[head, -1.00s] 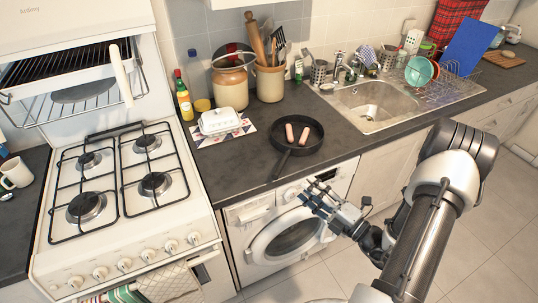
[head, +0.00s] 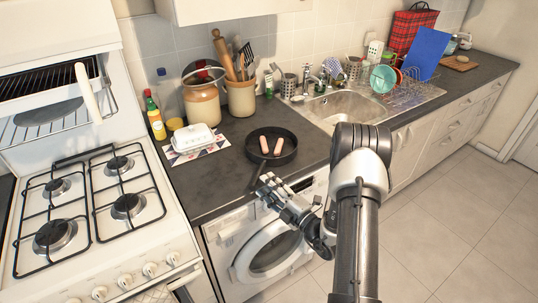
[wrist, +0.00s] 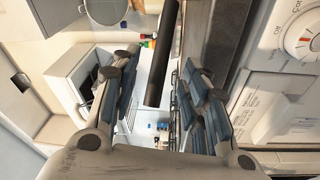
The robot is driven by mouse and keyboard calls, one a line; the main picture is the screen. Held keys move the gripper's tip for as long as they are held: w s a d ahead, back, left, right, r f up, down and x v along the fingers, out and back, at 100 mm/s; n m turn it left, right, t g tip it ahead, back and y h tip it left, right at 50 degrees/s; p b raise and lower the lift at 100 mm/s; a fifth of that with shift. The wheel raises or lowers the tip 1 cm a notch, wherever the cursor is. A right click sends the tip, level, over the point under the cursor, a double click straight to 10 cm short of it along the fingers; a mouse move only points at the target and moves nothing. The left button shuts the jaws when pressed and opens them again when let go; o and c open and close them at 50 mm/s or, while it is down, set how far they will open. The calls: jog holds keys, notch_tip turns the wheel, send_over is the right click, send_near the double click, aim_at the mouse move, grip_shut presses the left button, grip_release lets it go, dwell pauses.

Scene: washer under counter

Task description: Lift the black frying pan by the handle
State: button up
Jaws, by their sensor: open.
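The black frying pan (head: 272,156) sits flat on the dark counter (head: 215,188), with two pink sausages (head: 264,145) in it. Its dark handle (head: 258,174) points toward the counter's front edge. My gripper (head: 270,187) is just in front of that edge, close to the handle's end. In the wrist view the handle (wrist: 164,45) comes down from the top into the gap between the open fingers (wrist: 157,75). Gaps show on both sides of it, so the fingers do not appear to touch it.
A white gas stove (head: 90,215) stands left. A sink (head: 343,105) is to the right. The washer (head: 265,250) is below the counter. The floor (head: 450,220) at right is clear.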

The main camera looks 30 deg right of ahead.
aim_at(257, 176)
jog(key=b+x, duration=0.1)
jog(key=x, duration=0.3)
jog(key=shift+w+a+b, duration=0.15)
jog(key=shift+a+b, duration=0.2)
jog(key=shift+a, duration=0.05)
jog(key=shift+w+r, duration=0.1)
jog(key=shift+w, duration=0.3)
grip_shut()
jog(key=shift+r, duration=0.1)
